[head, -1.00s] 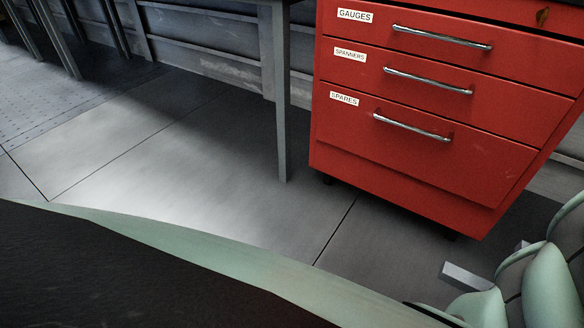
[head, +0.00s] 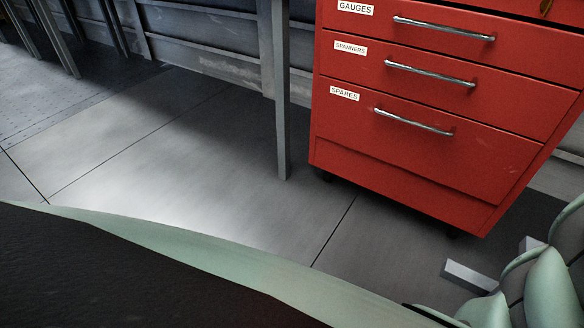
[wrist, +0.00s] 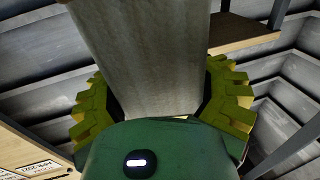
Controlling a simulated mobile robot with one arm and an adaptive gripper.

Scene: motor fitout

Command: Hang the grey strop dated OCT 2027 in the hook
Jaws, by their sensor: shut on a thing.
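A wide grey band, which looks like the grey strop (wrist: 140,50), fills the upper middle of the wrist view. My gripper (wrist: 160,98) has its yellow-green fingers on either side of the band and is shut on it. The band runs up out of the picture; its lower end is hidden behind the green gripper body. No date tag shows on the visible part. The hook is not in either view.
In the head view a red drawer cabinet (head: 420,150) stands at the right, next to a grey bench leg (head: 281,100). Floor (head: 190,170) is clear left of it.

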